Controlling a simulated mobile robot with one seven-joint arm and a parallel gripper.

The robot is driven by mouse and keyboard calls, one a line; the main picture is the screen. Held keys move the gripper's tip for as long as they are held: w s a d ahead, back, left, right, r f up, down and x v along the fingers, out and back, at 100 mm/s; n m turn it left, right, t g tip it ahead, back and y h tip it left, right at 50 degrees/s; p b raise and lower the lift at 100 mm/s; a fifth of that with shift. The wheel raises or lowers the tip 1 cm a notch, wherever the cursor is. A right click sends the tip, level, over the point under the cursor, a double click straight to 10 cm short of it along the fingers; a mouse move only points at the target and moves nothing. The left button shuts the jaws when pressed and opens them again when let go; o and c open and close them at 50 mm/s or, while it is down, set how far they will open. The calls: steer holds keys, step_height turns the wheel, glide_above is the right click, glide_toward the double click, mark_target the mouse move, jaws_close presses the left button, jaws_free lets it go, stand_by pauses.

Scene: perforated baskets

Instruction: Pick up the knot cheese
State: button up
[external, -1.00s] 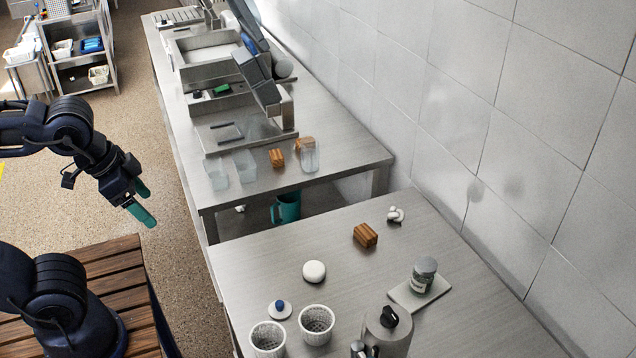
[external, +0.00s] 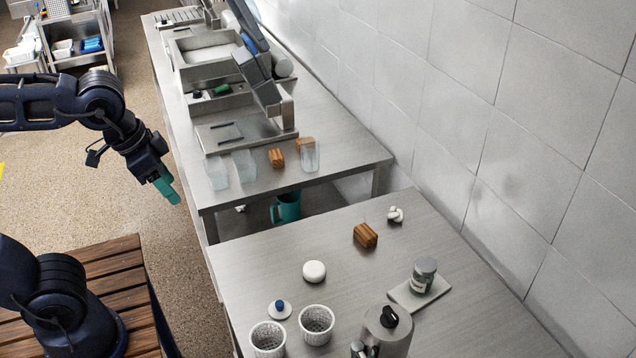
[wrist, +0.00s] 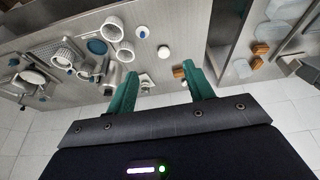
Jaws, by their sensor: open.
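The knot cheese (external: 395,214) is a small white knotted lump. It lies on the near steel table, close to the wall and just beyond a brown block, in the external view. My gripper (external: 167,191), with teal fingers, hangs in the air left of the tables, well away from the cheese. In the wrist view my gripper (wrist: 160,72) shows its two fingers spread apart with nothing held between them. I cannot make out the knot cheese clearly in the wrist view.
On the near table (external: 270,250) are the brown block (external: 365,236), a round white cheese (external: 314,271), two white perforated baskets (external: 317,322) (external: 268,338), a jar (external: 424,272) on a board and a metal pot (external: 388,335). Its back left is clear. A second table stands behind.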

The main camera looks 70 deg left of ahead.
steer(key=w+a+r+g, duration=0.1)
steer(key=w+r, duration=0.2)
steer(key=w, duration=1.4)
steer(key=n+g+h, duration=0.2)
steer(key=n, duration=0.1)
glide_above(395, 209)
steer(key=a, duration=0.2)
steer(key=s+a+f+x, duration=0.1)
steer(key=a+x, duration=0.1)
steer(key=x, duration=1.2)
steer(key=s+a+x, duration=0.2)
steer(key=a+x, duration=0.1)
steer(key=x, duration=1.1)
steer(key=shift+s+x, duration=0.2)
steer(key=shift+x, duration=1.5)
steer(key=shift+s+x, duration=0.15)
steer(key=shift+x, duration=1.55)
steer(key=shift+s+x, duration=0.2)
steer(key=shift+x, duration=1.5)
steer(key=shift+d, duration=0.2)
steer(key=c, duration=0.6)
steer(key=shift+r, duration=0.1)
